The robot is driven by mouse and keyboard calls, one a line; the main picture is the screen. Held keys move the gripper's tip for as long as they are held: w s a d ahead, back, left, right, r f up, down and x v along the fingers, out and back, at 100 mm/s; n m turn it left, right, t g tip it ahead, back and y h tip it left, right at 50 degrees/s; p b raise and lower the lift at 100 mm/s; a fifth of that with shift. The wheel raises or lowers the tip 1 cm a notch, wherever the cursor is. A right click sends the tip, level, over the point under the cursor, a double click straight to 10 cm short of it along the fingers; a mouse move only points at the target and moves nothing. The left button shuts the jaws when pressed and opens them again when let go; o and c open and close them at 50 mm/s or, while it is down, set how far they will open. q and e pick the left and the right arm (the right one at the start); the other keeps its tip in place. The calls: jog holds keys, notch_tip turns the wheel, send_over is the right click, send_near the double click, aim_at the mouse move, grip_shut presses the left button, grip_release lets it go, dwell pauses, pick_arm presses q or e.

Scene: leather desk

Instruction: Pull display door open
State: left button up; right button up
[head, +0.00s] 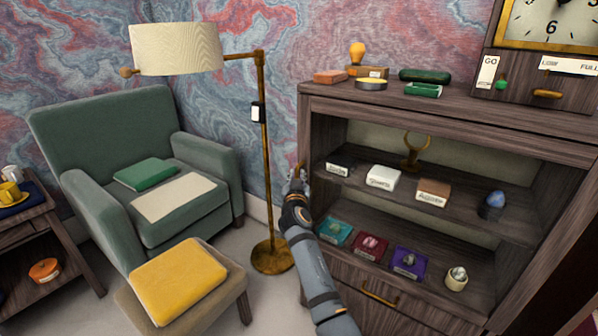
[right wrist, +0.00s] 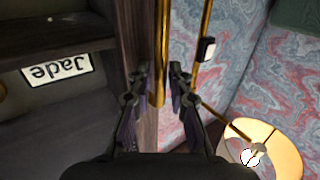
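The dark wood display cabinet (head: 308,140) stands at the right. Its open-looking front shows two shelves; a clear door pane cannot be made out. My right gripper (head: 297,172) is at the cabinet's left front edge. In the right wrist view, an upright brass bar, seemingly the door handle (right wrist: 161,50), runs between the fingertips of my right gripper (right wrist: 161,72). The fingers stand on either side of the bar and look apart, with a small gap on the left. In the head view the handle is mostly hidden by the gripper. My left gripper is not in view.
A brass floor lamp (head: 264,150) stands close left of my right gripper; its pole also shows in the right wrist view (right wrist: 206,20). A green armchair (head: 110,115) and a footstool with a yellow cushion (head: 178,282) are farther left. Several small items sit on the shelves.

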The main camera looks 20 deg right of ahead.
jog(key=shift+w, duration=0.1)
grip_shut()
dwell(0.5)
